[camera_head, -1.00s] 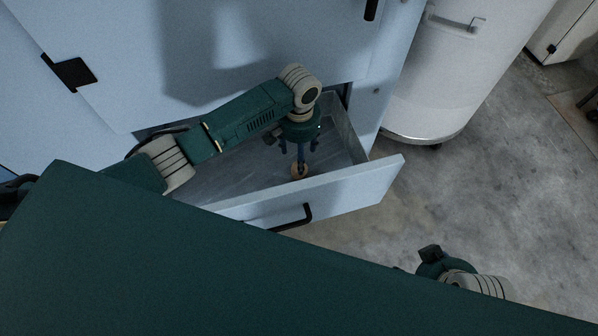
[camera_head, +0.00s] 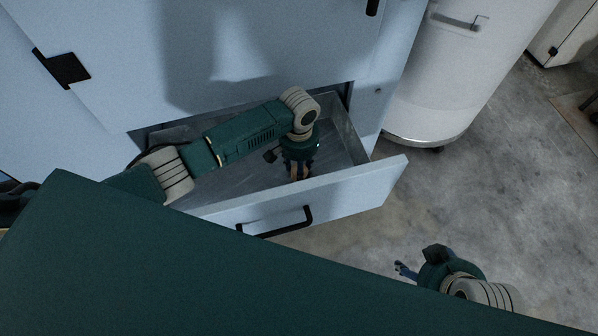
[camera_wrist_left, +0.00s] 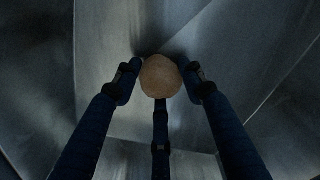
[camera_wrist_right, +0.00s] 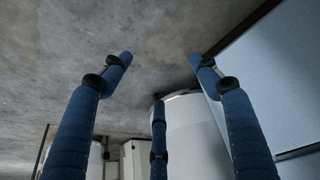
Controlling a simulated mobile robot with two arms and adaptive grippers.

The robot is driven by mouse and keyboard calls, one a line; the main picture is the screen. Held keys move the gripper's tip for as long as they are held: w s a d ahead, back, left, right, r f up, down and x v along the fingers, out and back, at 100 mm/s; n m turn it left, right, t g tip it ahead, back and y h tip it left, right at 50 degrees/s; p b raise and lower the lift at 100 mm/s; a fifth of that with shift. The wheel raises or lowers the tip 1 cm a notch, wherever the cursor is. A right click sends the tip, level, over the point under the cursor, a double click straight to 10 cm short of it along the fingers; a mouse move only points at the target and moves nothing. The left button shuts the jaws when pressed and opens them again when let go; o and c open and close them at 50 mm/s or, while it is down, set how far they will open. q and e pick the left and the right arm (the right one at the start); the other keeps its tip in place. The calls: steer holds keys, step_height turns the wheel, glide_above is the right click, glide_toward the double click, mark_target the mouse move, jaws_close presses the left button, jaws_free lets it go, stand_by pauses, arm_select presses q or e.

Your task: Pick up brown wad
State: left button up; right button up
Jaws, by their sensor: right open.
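The brown wad (camera_wrist_left: 160,76) is a small, round, tan lump in the open drawer (camera_head: 358,186). In the left wrist view it sits between the fingertips of my left gripper (camera_wrist_left: 162,82), with a finger close on either side and the third finger below it. I cannot tell whether the fingers press on it. In the head view my left gripper (camera_head: 299,172) reaches down into the drawer, and its fingers mostly hide the wad. My right gripper (camera_head: 405,270) is outside the drawer at the lower right. Its fingers are spread and empty in the right wrist view (camera_wrist_right: 160,62).
The drawer's front panel, with a black handle (camera_head: 275,228), stands between my left gripper and the room. The pale blue machine (camera_head: 250,50) rises behind. A white cylindrical can (camera_head: 455,75) stands right of the drawer. Concrete floor (camera_head: 500,200) is clear at right.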

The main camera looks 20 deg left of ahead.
arm_select(q)
steer(key=shift+c, duration=1)
steer(key=shift+r, duration=0.15)
